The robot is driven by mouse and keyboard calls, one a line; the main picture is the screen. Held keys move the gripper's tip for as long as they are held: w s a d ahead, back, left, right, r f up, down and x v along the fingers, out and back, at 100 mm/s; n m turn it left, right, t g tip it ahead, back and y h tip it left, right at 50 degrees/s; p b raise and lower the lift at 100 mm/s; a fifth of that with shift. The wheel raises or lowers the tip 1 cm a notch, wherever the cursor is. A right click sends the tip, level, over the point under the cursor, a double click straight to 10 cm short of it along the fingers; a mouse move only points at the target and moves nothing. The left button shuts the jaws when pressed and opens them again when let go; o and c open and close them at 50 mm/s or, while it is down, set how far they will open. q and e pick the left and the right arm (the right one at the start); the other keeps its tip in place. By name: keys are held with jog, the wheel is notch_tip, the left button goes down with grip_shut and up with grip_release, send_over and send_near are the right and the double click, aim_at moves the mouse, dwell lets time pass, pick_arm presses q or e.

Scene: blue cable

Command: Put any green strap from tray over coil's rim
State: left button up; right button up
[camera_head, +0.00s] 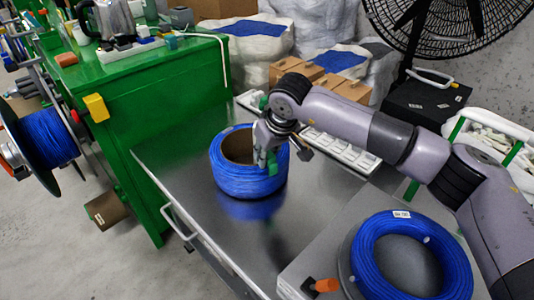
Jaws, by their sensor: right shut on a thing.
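The blue coil (248,182) lies on the metal table, with a brown inner core. My right gripper (268,158) is over the coil's right rim, its fingers pointing down and shut on a small green strap (272,163). The strap shows at the fingertips against the rim; whether it straddles the rim I cannot tell, as the fingers hide part of it. The white tray (345,152) lies behind the coil, partly hidden by my right arm. My left gripper is not in view.
A second blue coil (366,262) with a white label lies on a grey platform at the front right. A green bench (165,85) stands to the left, a large fan (450,30) at the back. The metal table (185,160) is bare left of the coil.

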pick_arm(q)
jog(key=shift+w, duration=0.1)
pick_arm(e)
jog(key=shift+f, duration=0.1)
dwell(0.7)
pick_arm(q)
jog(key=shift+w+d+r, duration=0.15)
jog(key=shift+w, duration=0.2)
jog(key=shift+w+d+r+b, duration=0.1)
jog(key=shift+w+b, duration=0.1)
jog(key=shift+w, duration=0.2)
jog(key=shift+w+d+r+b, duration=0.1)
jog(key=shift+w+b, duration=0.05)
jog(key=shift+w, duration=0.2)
pick_arm(e)
jog(key=shift+f, duration=0.2)
dwell(1.3)
jog(key=o, duration=0.5)
jog(key=shift+o, duration=0.2)
jog(key=o, duration=0.5)
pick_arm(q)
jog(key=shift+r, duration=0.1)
pick_arm(e)
jog(key=shift+r, duration=0.1)
